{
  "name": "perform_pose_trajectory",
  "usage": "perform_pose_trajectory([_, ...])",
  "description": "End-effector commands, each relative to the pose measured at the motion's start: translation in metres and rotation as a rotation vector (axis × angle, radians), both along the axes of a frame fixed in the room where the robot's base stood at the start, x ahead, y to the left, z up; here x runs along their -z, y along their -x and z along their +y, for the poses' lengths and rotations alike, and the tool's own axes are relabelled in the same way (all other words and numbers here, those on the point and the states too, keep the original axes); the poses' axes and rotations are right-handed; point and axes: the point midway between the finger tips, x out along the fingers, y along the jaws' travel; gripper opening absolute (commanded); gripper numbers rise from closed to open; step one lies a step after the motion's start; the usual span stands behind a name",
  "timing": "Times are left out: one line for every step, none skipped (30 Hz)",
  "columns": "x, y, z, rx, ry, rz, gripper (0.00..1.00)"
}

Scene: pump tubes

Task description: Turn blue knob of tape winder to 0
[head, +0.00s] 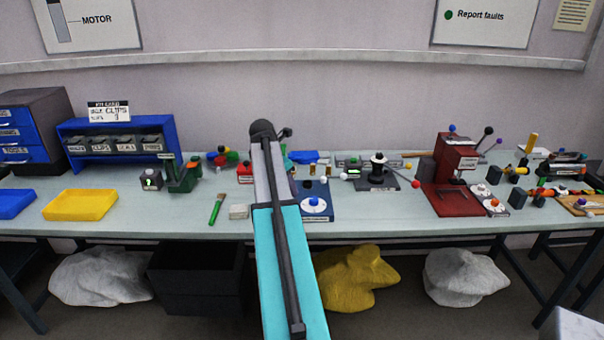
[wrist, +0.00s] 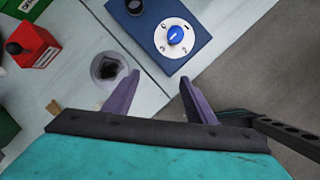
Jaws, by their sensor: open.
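The tape winder is a blue box (wrist: 203,12) in the upper middle of the wrist view. It also shows in the head view (head: 323,188), right of my arm. Its blue knob (wrist: 176,35) sits on a white dial (wrist: 161,37) with small dark marks around it. The knob also shows in the head view (head: 314,202). Which mark it points at is too small to tell surely. My gripper (wrist: 159,77) is open and empty, its two purple fingers apart, short of the box's near edge and not touching the knob. In the head view my arm hides it.
The bench edge and floor are on the right. In the head view, a reel device (head: 377,172) and a red press (head: 449,185) stand right of the winder.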

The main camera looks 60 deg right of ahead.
Motion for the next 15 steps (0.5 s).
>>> perform_pose_trajectory([-0.011,0.009,-0.015,-0.017,0.007,0.016,0.51])
perform_pose_trajectory([-0.016,0.014,-0.021,-0.031,0.012,0.026,0.51])
perform_pose_trajectory([-0.022,0.020,-0.028,-0.046,0.016,0.039,0.51])
perform_pose_trajectory([-0.026,0.024,-0.033,-0.056,0.018,0.047,0.51])
perform_pose_trajectory([-0.029,0.027,-0.036,-0.064,0.019,0.054,0.51])
perform_pose_trajectory([-0.032,0.030,-0.040,-0.074,0.020,0.062,0.51])
perform_pose_trajectory([-0.034,0.032,-0.042,-0.079,0.022,0.065,0.51])
perform_pose_trajectory([-0.035,0.034,-0.043,-0.084,0.022,0.069,0.51])
perform_pose_trajectory([-0.036,0.035,-0.044,-0.088,0.022,0.073,0.51])
perform_pose_trajectory([-0.037,0.036,-0.045,-0.090,0.022,0.073,0.51])
perform_pose_trajectory([-0.037,0.036,-0.045,-0.091,0.022,0.074,0.51])
perform_pose_trajectory([-0.037,0.036,-0.045,-0.090,0.022,0.075,0.51])
perform_pose_trajectory([-0.037,0.036,-0.045,-0.091,0.022,0.074,0.51])
perform_pose_trajectory([-0.037,0.036,-0.045,-0.091,0.022,0.074,0.51])
perform_pose_trajectory([-0.037,0.036,-0.044,-0.091,0.022,0.074,0.51])
